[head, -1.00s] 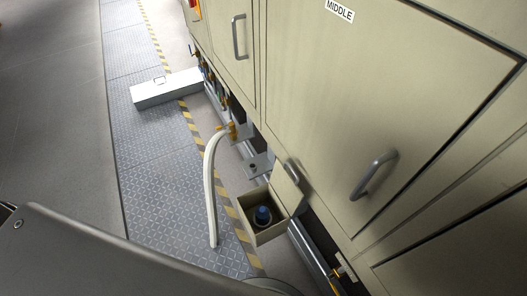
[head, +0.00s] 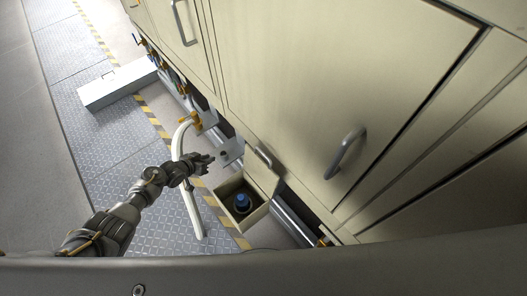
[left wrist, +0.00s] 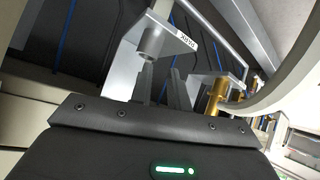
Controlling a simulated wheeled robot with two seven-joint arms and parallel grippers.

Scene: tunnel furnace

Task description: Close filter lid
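The filter box (head: 222,210) is a beige open-topped box low on the machine's side, with a dark blue cylindrical filter (head: 242,203) inside. Its lid (head: 261,175) stands raised on the machine side, with a small grey handle (head: 263,156) near its upper edge. My left gripper (head: 211,162) is above and left of the box, apart from the lid. In the left wrist view, its two dark fingers (left wrist: 162,88) stand apart with nothing between them. A metal bracket with a label (left wrist: 180,38) is behind them. My right gripper is not in view.
A white curved pipe (head: 190,185) runs beside and below my left arm. A brass fitting (head: 190,121) is at its top. A large door handle (head: 345,153) sticks out right of the lid. A white case (head: 118,84) lies on the floor walkway.

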